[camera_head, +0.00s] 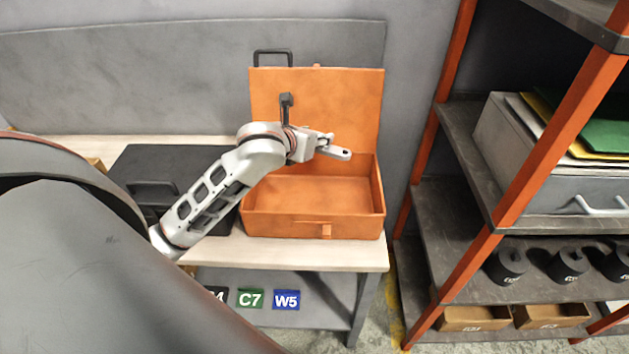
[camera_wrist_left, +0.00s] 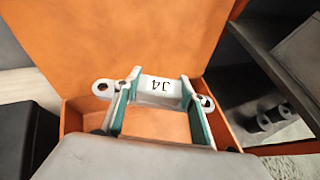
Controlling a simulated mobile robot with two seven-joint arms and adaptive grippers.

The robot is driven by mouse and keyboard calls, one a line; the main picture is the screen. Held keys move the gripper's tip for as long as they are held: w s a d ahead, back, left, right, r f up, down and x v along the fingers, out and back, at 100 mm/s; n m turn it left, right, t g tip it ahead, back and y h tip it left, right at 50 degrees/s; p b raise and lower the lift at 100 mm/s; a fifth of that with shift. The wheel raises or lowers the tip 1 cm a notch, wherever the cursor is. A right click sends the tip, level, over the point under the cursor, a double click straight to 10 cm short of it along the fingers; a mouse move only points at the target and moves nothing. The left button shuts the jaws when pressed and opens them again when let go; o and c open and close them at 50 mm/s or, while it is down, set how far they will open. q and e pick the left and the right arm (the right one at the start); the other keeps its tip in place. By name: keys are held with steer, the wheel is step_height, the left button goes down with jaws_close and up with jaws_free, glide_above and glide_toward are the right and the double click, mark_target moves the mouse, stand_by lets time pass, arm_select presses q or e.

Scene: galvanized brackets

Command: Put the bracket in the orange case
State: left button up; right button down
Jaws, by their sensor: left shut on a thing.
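The orange case (camera_head: 312,228) stands open on the bench, its lid (camera_head: 340,110) raised at the back. My left gripper (camera_head: 328,146) is above the case's interior. In the left wrist view the left gripper (camera_wrist_left: 160,108) is shut on a pale grey bracket (camera_wrist_left: 160,88). The bracket has a hole in each end tab and is marked J4. It also shows as a small light piece in the head view (camera_head: 338,153), held over the case, clear of its floor. The case (camera_wrist_left: 76,112) lies beneath it in the wrist view. My right gripper is not in view.
A black case (camera_head: 150,160) lies left of the orange case on the light bench top (camera_head: 360,255). Orange-framed shelving (camera_head: 480,245) stands on the right with a grey bin, black cylinders and cardboard boxes. Labels C7 and W5 (camera_head: 286,300) are below the bench top.

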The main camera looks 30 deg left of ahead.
arm_select(q)
step_height(320, 180, down, 14)
stand_by(0.5)
steer(key=shift+f, duration=0.6)
steer(key=o, duration=1.6)
steer(key=shift+d+r, duration=0.1)
steer(key=shift+r, duration=0.15)
steer(key=v, duration=1.2)
steer(key=shift+r, duration=0.25)
